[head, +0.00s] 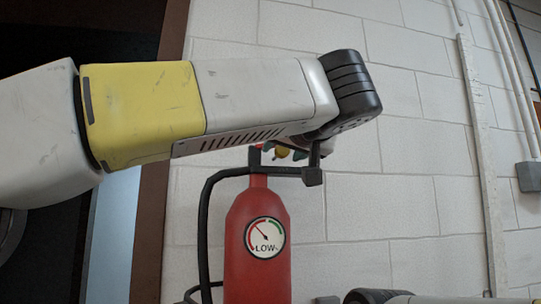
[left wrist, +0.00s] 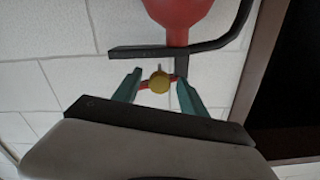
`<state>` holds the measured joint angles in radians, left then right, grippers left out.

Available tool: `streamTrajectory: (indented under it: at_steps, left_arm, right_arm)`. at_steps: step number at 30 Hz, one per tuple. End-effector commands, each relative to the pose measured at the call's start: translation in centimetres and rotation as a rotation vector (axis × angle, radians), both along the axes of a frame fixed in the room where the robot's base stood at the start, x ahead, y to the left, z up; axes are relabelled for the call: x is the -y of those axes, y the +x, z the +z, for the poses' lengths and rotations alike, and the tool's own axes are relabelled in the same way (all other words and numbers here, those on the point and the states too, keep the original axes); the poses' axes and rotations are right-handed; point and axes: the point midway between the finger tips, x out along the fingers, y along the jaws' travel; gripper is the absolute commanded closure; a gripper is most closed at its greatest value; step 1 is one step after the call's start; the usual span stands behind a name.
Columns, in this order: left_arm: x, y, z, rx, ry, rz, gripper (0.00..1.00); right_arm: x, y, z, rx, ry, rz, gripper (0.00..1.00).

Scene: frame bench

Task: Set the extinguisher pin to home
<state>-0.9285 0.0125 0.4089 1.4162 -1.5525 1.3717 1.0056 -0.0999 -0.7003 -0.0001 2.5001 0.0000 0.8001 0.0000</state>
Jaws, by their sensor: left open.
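The red fire extinguisher (head: 258,278) stands upright in front of the wall, with a round gauge (head: 265,238) marked LOW. A yellow round knob (left wrist: 159,82), which looks like the pin's head, sits at its valve beside a dark lever (left wrist: 135,52) and a small red part. My left gripper (left wrist: 158,78) is open, with one teal finger on each side of the knob; contact cannot be told. In the head view my left gripper (head: 285,152) is at the extinguisher's top, partly hidden by my wrist. The home position cannot be made out.
A black hose (head: 204,235) curves down the extinguisher's left side. The white block wall (head: 400,220) is close behind. A dark doorway with a brown frame (head: 150,230) is at left. Conduit and a grey box (head: 528,177) are at right. Part of my right arm shows at the bottom.

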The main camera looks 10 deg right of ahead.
Motion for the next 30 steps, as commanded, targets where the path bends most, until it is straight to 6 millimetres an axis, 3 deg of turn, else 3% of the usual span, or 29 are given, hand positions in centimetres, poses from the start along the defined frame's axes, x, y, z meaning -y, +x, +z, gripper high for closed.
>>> streamTrajectory:
  at_steps: [4, 12, 20, 30]
  left_arm:
    - [-0.06, 1.04, -0.01, 0.0, 0.001, 0.0, 0.5]
    - [-0.07, 1.2, -0.02, 0.0, 0.001, 0.0, 0.5]
    - [-0.06, 1.18, -0.03, 0.0, 0.001, 0.0, 1.0]
    - [-0.05, 1.17, -0.04, 0.0, 0.001, -0.001, 1.0]
  right_arm:
    - [0.0, 0.01, -0.01, 0.0, 0.0, 0.0, 0.17]
    - [0.0, 0.01, -0.01, 0.0, 0.0, 0.0, 0.17]
    - [0.0, 0.01, -0.01, 0.0, 0.0, 0.0, 0.17]
    - [0.0, 0.01, -0.01, 0.0, 0.0, 0.0, 0.17]
